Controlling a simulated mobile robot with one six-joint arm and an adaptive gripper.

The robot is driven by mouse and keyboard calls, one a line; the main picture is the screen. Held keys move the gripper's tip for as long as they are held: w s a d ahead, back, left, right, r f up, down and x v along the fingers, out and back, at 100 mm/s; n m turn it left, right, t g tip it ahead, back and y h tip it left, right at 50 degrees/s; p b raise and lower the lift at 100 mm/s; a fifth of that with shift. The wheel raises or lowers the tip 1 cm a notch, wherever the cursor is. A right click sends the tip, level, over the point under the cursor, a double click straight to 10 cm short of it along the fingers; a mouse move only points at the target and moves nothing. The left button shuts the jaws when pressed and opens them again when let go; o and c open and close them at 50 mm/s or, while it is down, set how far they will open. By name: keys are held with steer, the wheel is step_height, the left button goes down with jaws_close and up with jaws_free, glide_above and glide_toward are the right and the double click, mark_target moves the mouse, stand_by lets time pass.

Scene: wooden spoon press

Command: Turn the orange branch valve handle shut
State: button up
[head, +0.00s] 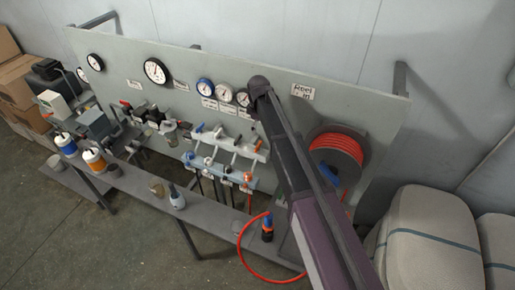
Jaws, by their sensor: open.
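A small orange handle (248,178) shows at the right end of the lower valve row on the grey panel, just left of my arm. It is too small to tell how it is turned. My arm reaches up from the lower right to a dark rounded joint in front of the panel. I cannot make out my gripper; it is out of view or hidden behind the arm. Nothing visible touches the orange handle.
Blue valve handles (189,156) sit left in the same row, with gauges (156,71) above. A red hose reel (336,150) is right of my arm. A bench (140,187) with bottles runs below. Wrapped bales (428,238) stand lower right.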

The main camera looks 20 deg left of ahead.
mark_target(258, 144)
steer(key=shift+f+b, duration=4.55)
steer(key=shift+f, duration=0.25)
steer(key=c, duration=0.8)
